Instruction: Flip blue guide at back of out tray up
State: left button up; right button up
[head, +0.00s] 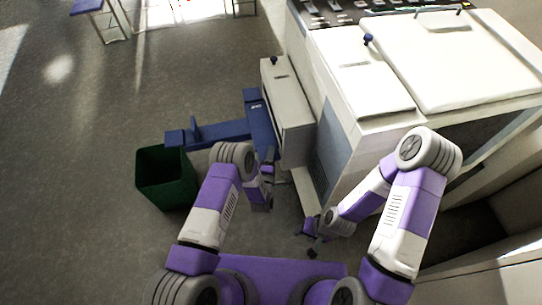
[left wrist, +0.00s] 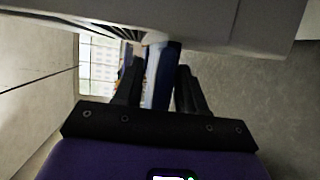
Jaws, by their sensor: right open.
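The blue out tray (head: 222,134) sticks out to the left from the side of the white printing machine. A small upright blue piece (head: 195,129) stands near its outer left end, and a wider blue part (head: 257,112) sits at the machine side. I cannot tell which of these is the guide. My left gripper (head: 268,162) is low beside the machine end of the tray. In the left wrist view its two dark fingers (left wrist: 160,72) are apart, with a blue strip (left wrist: 158,90) showing between them; contact is unclear. My right gripper (head: 308,240) is open and empty, low by the machine's front corner.
A green bin (head: 164,182) stands on the floor left of my left arm, below the tray. The white machine (head: 365,85) fills the right side, with a light side unit (head: 288,100) above the tray. The floor at left is clear.

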pick_arm(q)
grip_shut()
jog(key=g+p, duration=0.1)
jog(key=r+n+g+p, duration=0.1)
jog(key=p, duration=0.1)
jog(key=shift+w+a+r, duration=0.15)
jog(key=shift+r, duration=0.15)
jog(key=shift+w+r+n+g+p, duration=0.1)
jog(key=shift+r+n+g+p, duration=0.1)
jog(key=shift+g+p, duration=0.3)
jog(key=shift+w+r+n+g+p, duration=0.1)
jog(key=shift+r+g+p, duration=0.1)
jog(key=shift+g, duration=0.5)
jog(key=shift+w+r+g+p, duration=0.25)
jog(key=shift+g+p, duration=0.15)
jog(key=shift+g, duration=0.6)
jog(key=shift+n+h, duration=0.3)
jog(key=shift+o, duration=0.3)
grip_release()
